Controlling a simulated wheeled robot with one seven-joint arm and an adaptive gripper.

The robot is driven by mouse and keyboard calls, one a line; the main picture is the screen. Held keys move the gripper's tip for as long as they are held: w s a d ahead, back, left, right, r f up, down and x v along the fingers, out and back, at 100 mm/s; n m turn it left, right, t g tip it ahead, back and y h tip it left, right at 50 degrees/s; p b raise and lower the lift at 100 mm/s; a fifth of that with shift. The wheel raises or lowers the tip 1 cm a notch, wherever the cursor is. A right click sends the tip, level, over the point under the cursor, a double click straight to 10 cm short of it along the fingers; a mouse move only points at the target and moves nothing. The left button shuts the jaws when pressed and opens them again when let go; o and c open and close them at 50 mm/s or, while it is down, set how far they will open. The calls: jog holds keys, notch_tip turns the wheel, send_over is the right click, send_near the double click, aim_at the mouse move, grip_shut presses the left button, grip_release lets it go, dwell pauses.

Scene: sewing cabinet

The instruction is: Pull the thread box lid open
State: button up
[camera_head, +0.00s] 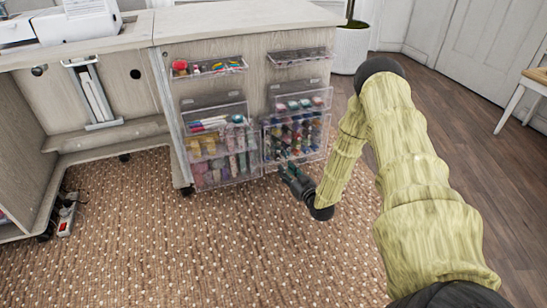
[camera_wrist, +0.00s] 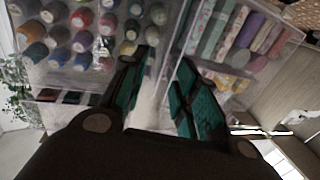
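The thread box (camera_head: 296,137) is a clear box with rows of coloured spools, low on the right part of the cabinet front. Its clear front covers the spools; I cannot make out a separate lid edge. In the wrist view the thread box (camera_wrist: 75,35) fills the upper left, seen close up. My gripper (camera_head: 290,173) is just in front of and below the box's lower edge. In the wrist view my gripper (camera_wrist: 162,72) is open, with a gap between its teal-padded fingers and nothing held. The left finger's tip overlaps the box edge; I cannot tell whether it touches.
A clear box of fabric rolls (camera_head: 222,158) hangs left of the thread box and shows in the wrist view (camera_wrist: 235,40). Small clear trays (camera_head: 208,68) are above. A potted plant (camera_head: 350,45) stands behind right. The carpet (camera_head: 200,250) in front is clear.

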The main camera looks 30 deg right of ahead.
jog(key=w+b, duration=0.1)
jog(key=w, duration=0.2)
jog(key=w+b, duration=0.2)
jog(key=w, duration=0.2)
jog(key=w+b, duration=0.1)
jog(key=w, duration=0.2)
jog(key=shift+w+d+b, duration=0.3)
jog(key=shift+w+b, duration=0.1)
jog(key=shift+c, duration=0.5)
grip_shut()
